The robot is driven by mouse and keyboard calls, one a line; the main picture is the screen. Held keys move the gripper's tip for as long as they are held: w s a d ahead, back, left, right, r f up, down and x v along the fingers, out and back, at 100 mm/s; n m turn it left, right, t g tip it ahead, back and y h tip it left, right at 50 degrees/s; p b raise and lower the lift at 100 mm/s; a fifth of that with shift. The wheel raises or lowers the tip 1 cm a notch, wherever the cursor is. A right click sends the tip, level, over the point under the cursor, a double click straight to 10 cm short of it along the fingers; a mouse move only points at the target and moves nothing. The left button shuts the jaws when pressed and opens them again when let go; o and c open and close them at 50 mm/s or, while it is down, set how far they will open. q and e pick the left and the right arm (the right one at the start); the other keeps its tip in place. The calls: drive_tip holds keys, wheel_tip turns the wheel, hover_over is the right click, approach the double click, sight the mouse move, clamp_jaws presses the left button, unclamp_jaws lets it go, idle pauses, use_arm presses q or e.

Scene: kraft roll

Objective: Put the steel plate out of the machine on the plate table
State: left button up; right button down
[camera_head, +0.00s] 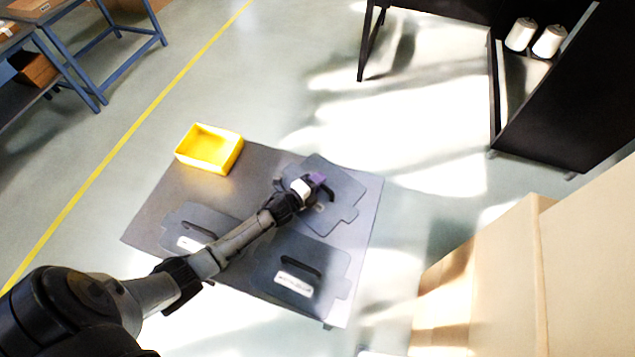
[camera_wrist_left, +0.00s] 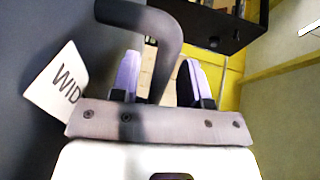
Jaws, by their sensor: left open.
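The grey plate table (camera_head: 258,170) bears three dark steel plates with handles. One plate (camera_head: 345,186) lies at the back right, one (camera_head: 327,262) at the front right, and one (camera_head: 212,218) at the left, partly hidden by my arm. My left gripper (camera_head: 320,182) is at the handle of the back right plate. In the left wrist view my left gripper (camera_wrist_left: 157,78) is open, its purple fingers on either side of a dark curved handle (camera_wrist_left: 160,28). A white label reading "WID" (camera_wrist_left: 58,82) shows beside it. My right gripper is out of view.
A yellow bin (camera_head: 210,148) stands on the table's back left corner. A black cabinet (camera_head: 560,110) with white spools (camera_head: 548,42) stands at the back right. Open floor lies behind the table.

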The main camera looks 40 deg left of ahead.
use_arm(q)
drive_tip(key=p+v, duration=0.1)
drive_tip(key=v, duration=1.1)
drive_tip(key=shift+r, duration=0.2)
drive_tip(key=shift+s+d+r+n+y, duration=0.1)
drive_tip(key=shift+s+d+n+y, duration=0.15)
drive_tip(key=shift+n, duration=0.35)
drive_tip(key=s+d+n+g+y, duration=0.1)
drive_tip(key=s+d+n+g, duration=0.1)
drive_tip(key=s+n, duration=0.1)
drive_tip(key=s+d+r+n+g+y, duration=0.1)
drive_tip(key=s+d+n+g, duration=0.1)
drive_tip(key=s+n, duration=0.1)
drive_tip(key=s+d+r+n+g+y, duration=0.1)
drive_tip(key=s+d+n+g, duration=0.1)
drive_tip(key=n, duration=0.3)
drive_tip(key=shift+s+d+r+g, duration=0.15)
drive_tip(key=shift+s+d+g, duration=0.1)
drive_tip(key=shift+s+g, duration=0.25)
drive_tip(key=s+d+r+n+g+h, duration=0.1)
drive_tip(key=s+d+r+n+g, duration=0.1)
drive_tip(key=s, duration=0.3)
drive_tip(key=s+d+r+n+g+h, duration=0.1)
drive_tip(key=s+d+r+n+g, duration=0.1)
drive_tip(key=s, duration=0.4)
drive_tip(key=shift+s+d+n+g, duration=0.2)
drive_tip(key=shift+d+n+g, duration=0.3)
drive_tip(key=shift+d, duration=0.65)
drive_tip(key=shift+r, duration=0.15)
